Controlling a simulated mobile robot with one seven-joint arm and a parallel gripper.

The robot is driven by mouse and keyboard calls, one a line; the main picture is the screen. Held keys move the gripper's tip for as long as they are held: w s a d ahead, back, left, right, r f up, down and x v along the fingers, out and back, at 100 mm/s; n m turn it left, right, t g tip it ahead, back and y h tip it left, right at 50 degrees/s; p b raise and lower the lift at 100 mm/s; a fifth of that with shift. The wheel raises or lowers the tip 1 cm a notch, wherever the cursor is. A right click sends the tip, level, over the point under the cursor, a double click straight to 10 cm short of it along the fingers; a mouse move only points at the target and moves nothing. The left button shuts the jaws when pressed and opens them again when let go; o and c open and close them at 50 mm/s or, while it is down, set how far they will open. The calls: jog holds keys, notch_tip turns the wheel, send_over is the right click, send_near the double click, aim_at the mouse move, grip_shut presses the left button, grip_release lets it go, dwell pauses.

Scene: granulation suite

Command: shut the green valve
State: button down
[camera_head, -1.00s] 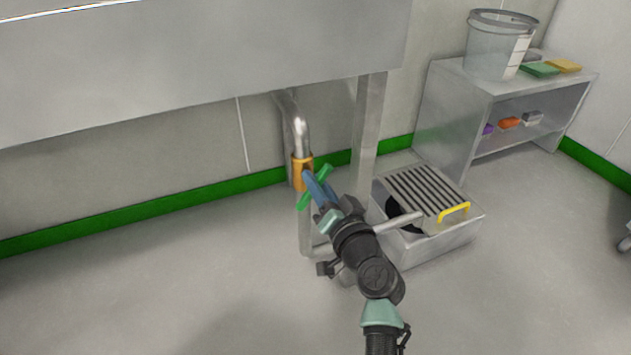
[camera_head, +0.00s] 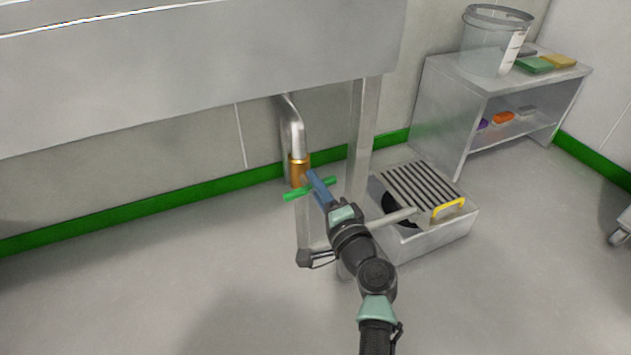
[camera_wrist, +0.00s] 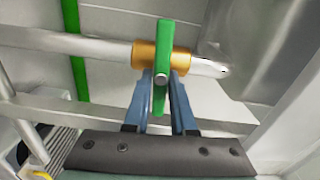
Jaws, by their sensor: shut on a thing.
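The green valve handle (camera_head: 294,195) is a bar on a brass-coloured valve body (camera_head: 298,165) in the pipe under the steel basin. In the head view it lies nearly level, across the upright pipe. In the wrist view the green handle (camera_wrist: 164,45) also stands crosswise to the pipe, over the brass body (camera_wrist: 181,62). My gripper (camera_head: 314,183) has its blue fingers at the handle. In the wrist view my gripper (camera_wrist: 161,88) is shut with the lower half of the handle between its fingers. The fingers hide the middle of the handle in the head view.
A basin leg (camera_head: 361,130) stands just right of the valve. A grated floor box with a yellow handle (camera_head: 448,208) sits to the right. A shelf unit (camera_head: 440,110) holds a clear bucket (camera_head: 492,45). The floor at left is clear.

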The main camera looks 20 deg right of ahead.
jog(key=shift+f+m, duration=0.2)
jog(key=shift+m, duration=0.4)
jog(key=c, duration=0.8)
grip_release()
jog(key=shift+r, duration=0.1)
jog(key=shift+o, duration=0.2)
jog(key=shift+s, duration=0.1)
jog(key=s+p, duration=0.4)
jog(key=s, duration=0.9)
jog(key=shift+d+p, duration=0.2)
jog(key=shift+p, duration=0.1)
jog(key=shift+w, duration=0.1)
